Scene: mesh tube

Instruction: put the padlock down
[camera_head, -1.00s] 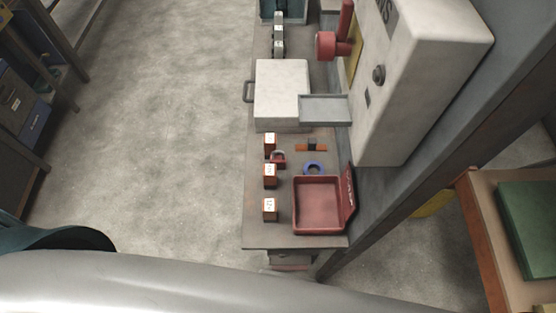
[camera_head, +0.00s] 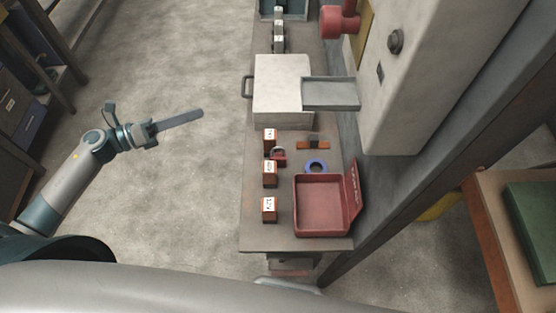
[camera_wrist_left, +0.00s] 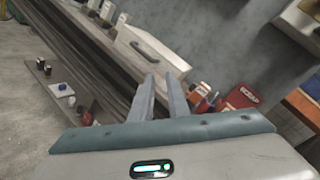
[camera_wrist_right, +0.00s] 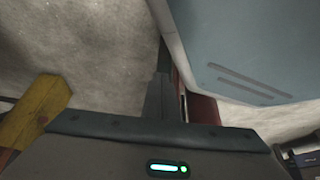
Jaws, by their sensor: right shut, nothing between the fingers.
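The padlock (camera_head: 279,155), with a red body and a grey shackle, rests on the bench between two small orange-and-white boxes in the head view. My left gripper (camera_head: 200,113) is over the floor to the left of the bench, well apart from the padlock. In the left wrist view its two fingers (camera_wrist_left: 163,98) stand apart with nothing between them. My right gripper (camera_wrist_right: 165,98) shows only in its own wrist view, with its fingers together and empty. The padlock cannot be made out clearly in either wrist view.
A red tray (camera_head: 321,233) stands at the bench's near end, with a blue ring (camera_head: 316,167) behind it. Several small boxes (camera_head: 269,210) line the left edge. A white box (camera_head: 283,84) with a handle stands farther back.

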